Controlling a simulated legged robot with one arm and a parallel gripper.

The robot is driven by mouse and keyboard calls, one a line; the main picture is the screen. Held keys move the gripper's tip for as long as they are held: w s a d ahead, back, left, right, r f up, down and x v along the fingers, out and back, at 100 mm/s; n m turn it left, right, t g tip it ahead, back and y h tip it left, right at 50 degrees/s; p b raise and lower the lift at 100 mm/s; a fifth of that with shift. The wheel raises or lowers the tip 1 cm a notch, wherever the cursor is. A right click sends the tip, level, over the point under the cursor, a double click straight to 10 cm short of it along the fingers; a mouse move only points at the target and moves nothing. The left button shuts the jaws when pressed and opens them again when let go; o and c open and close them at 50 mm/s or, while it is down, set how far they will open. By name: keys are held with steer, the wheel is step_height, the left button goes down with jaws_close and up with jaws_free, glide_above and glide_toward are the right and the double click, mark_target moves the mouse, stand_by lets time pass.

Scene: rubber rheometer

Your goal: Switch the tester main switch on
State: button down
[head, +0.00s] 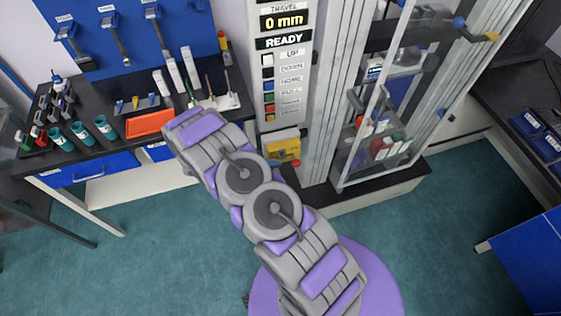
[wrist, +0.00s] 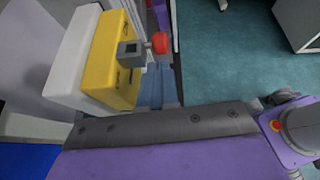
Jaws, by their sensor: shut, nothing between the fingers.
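A yellow switch box (head: 284,150) with a red knob (head: 296,163) sits low on the front of the tester (head: 285,70), under its button column. In the wrist view the yellow box (wrist: 108,60) is close, with a white block behind it. The red knob (wrist: 161,43) stands out from it on a grey mount (wrist: 131,54). My gripper (wrist: 165,122), a dark grey edge with screws in front of a purple body, crosses the lower wrist view. It is shut and empty, apart from the knob.
The tester display reads 0 mm and READY. A left bench (head: 110,147) holds bottles, cups and an orange tray (head: 150,122). A glass-sided cabinet (head: 385,120) stands right of the tester. Another bench (head: 510,110) is at far right. The teal floor is clear in front.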

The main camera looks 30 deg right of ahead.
steer(key=v, duration=0.7)
steer(key=shift+a+r+p, duration=0.25)
steer(key=shift+r+p, duration=0.1)
steer(key=shift+p, duration=0.05)
steer(key=shift+a, duration=0.15)
